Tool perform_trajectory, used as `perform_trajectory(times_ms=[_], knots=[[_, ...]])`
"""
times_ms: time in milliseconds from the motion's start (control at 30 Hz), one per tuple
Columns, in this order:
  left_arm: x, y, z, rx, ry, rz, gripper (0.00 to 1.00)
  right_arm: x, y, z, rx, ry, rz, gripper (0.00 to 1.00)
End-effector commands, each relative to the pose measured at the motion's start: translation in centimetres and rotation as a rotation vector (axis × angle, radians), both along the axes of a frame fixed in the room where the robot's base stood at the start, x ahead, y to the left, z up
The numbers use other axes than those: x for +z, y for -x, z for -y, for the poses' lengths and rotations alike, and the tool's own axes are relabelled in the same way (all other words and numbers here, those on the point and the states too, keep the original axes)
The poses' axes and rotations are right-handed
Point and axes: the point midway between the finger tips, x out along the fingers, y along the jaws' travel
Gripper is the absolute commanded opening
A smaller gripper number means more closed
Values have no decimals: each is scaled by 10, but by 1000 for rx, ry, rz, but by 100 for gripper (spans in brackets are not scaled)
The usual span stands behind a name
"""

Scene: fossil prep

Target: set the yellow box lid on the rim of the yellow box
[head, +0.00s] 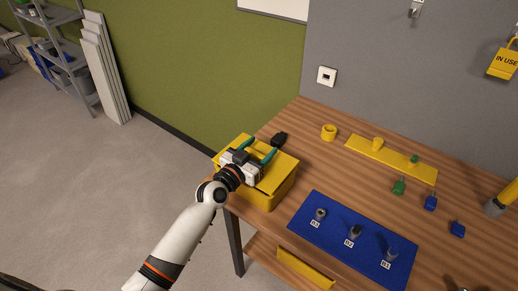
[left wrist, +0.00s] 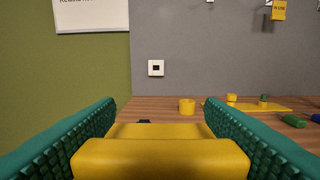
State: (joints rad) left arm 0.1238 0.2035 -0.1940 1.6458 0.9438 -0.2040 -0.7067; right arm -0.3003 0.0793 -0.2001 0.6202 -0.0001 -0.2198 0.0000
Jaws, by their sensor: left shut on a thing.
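The yellow box (head: 283,193) stands at the left end of the wooden table. The yellow box lid (head: 279,175) lies over the top of the box, roughly lined up with it; whether it touches the rim all round I cannot tell. My left gripper (head: 261,150) is over the lid, shut on it. In the left wrist view, the teal fingers stand either side of the lid's thick yellow bar (left wrist: 160,158), with the flat lid top (left wrist: 160,131) beyond. The gripper hides part of the lid. My right gripper is not in view.
A black object (head: 280,138) lies just behind the box. A blue mat (head: 335,238) with several small labelled pieces is to the right. A yellow ring (head: 329,132), a yellow strip (head: 395,161) and small green and blue pieces lie farther back.

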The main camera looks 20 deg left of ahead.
Motion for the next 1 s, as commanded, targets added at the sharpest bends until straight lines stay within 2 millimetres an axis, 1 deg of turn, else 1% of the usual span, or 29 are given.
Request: perform_trajectory(times_ms=[300, 467, 500, 633, 867, 933, 1000], knots=[[-13, 0, 0, -1, 0, 1, 22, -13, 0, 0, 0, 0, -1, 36], [-11, 0, 0, 0, 0, 0, 22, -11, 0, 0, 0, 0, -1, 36], [-11, 0, 0, 0, 0, 0, 68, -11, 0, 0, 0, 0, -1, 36], [-11, 0, 0, 0, 0, 0, 89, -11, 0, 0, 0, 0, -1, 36], [-12, 0, 0, -1, -1, -2, 89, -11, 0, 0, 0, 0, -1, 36], [-12, 3, -1, 0, -2, -2, 89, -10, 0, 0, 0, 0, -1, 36], [-12, 9, -4, 0, -4, -2, 89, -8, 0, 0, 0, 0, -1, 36]])
